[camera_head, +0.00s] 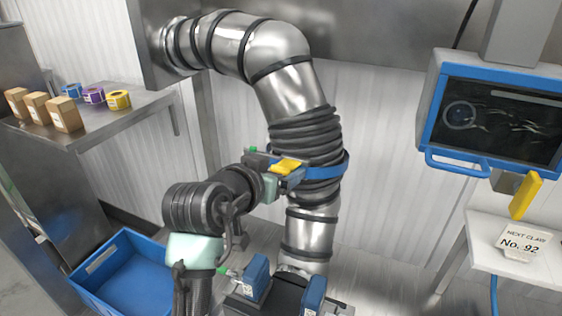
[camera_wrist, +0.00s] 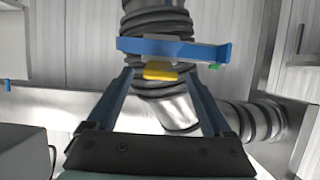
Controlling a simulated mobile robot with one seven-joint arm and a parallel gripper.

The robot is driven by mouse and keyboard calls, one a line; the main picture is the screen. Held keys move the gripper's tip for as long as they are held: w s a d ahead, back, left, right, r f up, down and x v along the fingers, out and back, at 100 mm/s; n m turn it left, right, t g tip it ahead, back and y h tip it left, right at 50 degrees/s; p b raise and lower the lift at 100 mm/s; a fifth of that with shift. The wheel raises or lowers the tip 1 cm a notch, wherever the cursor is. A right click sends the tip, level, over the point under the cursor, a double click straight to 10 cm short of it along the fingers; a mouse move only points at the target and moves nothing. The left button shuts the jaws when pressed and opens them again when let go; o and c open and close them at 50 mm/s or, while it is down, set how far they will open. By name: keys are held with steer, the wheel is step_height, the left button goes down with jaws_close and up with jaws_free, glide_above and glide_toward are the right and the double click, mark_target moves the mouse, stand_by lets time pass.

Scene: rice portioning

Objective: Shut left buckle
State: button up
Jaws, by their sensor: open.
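A blue band (camera_head: 345,167) circles the ribbed dark sleeve on the steel pipe. A yellow buckle lever (camera_head: 286,166) sits on the front of the band, beside a green-tipped part. In the wrist view the yellow lever (camera_wrist: 161,71) shows just below the blue band (camera_wrist: 168,48). My gripper (camera_wrist: 158,76) is open, with one blue finger on each side of the lever in that view. I cannot tell whether the fingers touch it. In the head view my gripper (camera_head: 280,178) is at the band's front left, its fingers partly hidden against the buckle.
A blue bin (camera_head: 130,275) stands on the floor at lower left. A shelf (camera_head: 110,122) holds boxes and tape rolls. A blue-framed screen (camera_head: 497,110) and a white table (camera_head: 480,235) are at right. Blue blocks (camera_head: 254,278) stand below the pipe.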

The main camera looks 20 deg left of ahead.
steer(key=shift+x, duration=0.9)
jaws_close()
